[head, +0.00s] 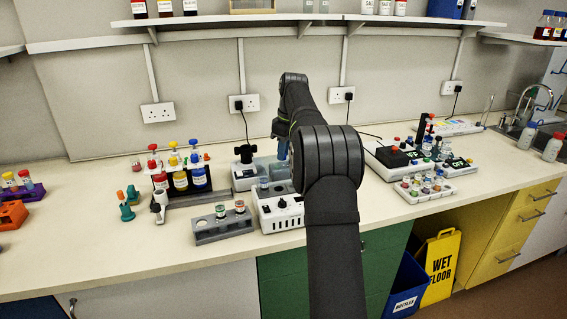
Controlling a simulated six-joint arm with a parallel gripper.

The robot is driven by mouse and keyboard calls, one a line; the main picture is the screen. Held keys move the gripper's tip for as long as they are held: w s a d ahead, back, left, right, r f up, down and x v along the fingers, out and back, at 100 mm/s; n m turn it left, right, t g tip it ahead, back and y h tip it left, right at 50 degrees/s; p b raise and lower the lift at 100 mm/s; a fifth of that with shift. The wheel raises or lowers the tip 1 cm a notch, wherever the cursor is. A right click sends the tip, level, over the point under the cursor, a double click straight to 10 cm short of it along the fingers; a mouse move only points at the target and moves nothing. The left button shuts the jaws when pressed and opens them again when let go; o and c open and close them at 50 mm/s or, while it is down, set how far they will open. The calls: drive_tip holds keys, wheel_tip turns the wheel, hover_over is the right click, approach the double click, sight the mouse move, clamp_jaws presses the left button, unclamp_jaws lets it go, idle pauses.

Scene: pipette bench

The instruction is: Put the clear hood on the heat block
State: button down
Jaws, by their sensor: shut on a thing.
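My arm reaches over the bench, and its wrist end with my gripper (281,132) points down past the elbow. The fingertips are mostly hidden by my arm. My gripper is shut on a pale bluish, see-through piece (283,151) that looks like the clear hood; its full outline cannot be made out. A white unit with a dark knob and slots on its front (281,214) looks like the heat block. It stands in front of and below my gripper, partly hidden by my elbow. Whether the hood touches anything is hidden.
A grey rack (222,229) with two capped vials stands front left of the white unit. A rack of coloured bottles (180,180) is further left. A black-topped device (244,155) stands behind. White equipment and a vial tray (425,187) are on the right. Bare bench lies at left front.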

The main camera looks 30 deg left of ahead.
drive_tip(key=shift+f, duration=1.85)
drive_tip(key=c, duration=1.3)
unclamp_jaws()
drive_tip(key=shift+f, duration=0.15)
drive_tip(key=r, duration=0.4)
drive_tip(key=d+r, duration=0.1)
drive_tip(key=r, duration=0.7)
drive_tip(key=shift+d+r, duration=0.1)
drive_tip(key=shift+d, duration=0.3)
